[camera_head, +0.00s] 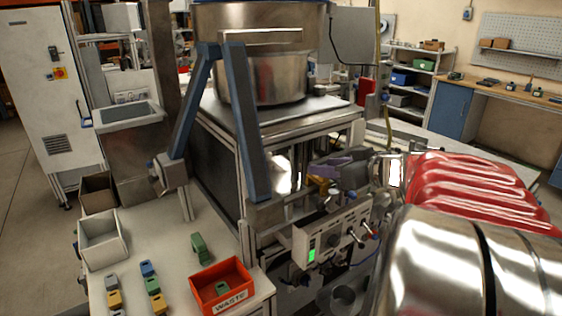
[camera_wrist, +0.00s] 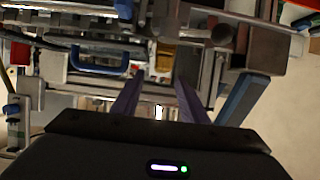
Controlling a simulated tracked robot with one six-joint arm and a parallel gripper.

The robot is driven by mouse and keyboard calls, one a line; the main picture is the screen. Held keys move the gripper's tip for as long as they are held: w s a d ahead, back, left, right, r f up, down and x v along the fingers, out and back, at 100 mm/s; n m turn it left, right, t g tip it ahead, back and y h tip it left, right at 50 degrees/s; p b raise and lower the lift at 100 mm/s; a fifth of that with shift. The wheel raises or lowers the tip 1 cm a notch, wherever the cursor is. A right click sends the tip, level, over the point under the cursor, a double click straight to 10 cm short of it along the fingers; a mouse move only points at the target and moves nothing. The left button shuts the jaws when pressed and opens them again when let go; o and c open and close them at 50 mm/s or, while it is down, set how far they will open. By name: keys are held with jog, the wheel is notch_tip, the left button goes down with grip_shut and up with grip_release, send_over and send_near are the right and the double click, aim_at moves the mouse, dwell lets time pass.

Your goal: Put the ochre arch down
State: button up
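My gripper (camera_head: 333,168) has two purple fingers and is at the machine, above its control panel. In the wrist view my gripper (camera_wrist: 160,80) has its fingers apart, with a gap between them. An ochre piece (camera_head: 322,186) shows just below the fingers in the head view, partly hidden. The ochre piece (camera_wrist: 165,57) also shows past the fingertips in the wrist view, nearer the right finger. I see no clear grip on it, and its arch shape cannot be made out. Other ochre pieces (camera_head: 115,299) lie on the left bench.
The bench also holds green, blue and grey blocks, a white bin (camera_head: 88,250) and an orange WASTE bin (camera_head: 205,294) with a piece inside. Machine frame, blue struts (camera_head: 245,120) and a control panel (camera_head: 330,232) crowd the gripper. A blue handle (camera_wrist: 98,70) is at left.

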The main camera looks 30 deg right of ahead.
jog(key=v, duration=1)
jog(key=shift+a+f, duration=0.1)
dwell(0.6)
jog(key=shift+w, duration=0.1)
